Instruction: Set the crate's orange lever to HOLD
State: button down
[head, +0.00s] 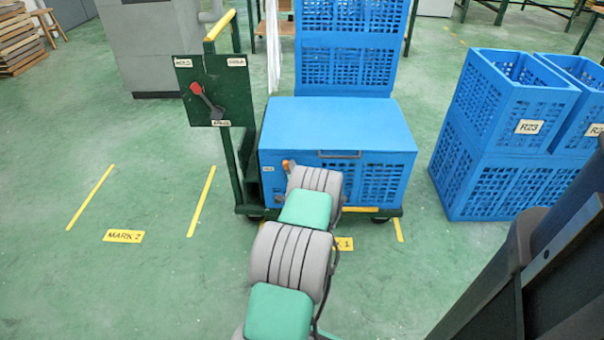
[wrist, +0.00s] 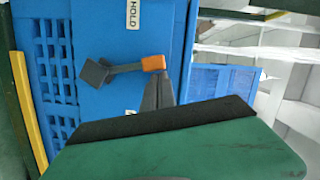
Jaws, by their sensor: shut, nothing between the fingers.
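The blue lidded crate (head: 340,125) sits on a green cart. Its orange lever (head: 288,165) shows at the front left, partly hidden by my arm. In the wrist view, the lever's orange tip (wrist: 153,62) is on a dark arm running left to a dark square piece. The HOLD label (wrist: 132,14) is above the lever arm there; a second pale label (wrist: 130,114) below is mostly covered. The lever lies between the two labels. My gripper (wrist: 159,82) is shut and empty, its fingers just below the orange tip; I cannot tell whether they touch.
The cart has a yellow-topped handle and a green panel (head: 214,90) with a red-knobbed lever (head: 196,88). Another blue crate (head: 345,50) stands behind. Stacked blue crates (head: 500,130) stand at right. The floor around the MARK 2 sign (head: 124,236) is clear.

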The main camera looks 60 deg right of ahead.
aim_at(284, 165)
jog(key=shift+w+a+f+n+g+y, duration=0.1)
jog(key=shift+w+a+n+g+y, duration=0.2)
jog(key=shift+w+n, duration=0.45)
jog(key=shift+w+a+f+n+g, duration=0.1)
jog(key=shift+w+a+n, duration=0.25)
jog(key=shift+w+n, duration=0.35)
jog(key=s+r, duration=0.1)
jog(key=s, duration=0.1)
jog(key=s+d+r, duration=0.1)
jog(key=shift+s+r, duration=0.2)
jog(key=shift+s, duration=0.15)
jog(key=p+v, duration=0.2)
jog(key=v, duration=0.7)
jog(key=shift+a+f, duration=0.15)
jog(key=shift+a, duration=0.05)
jog(key=shift+s, duration=0.1)
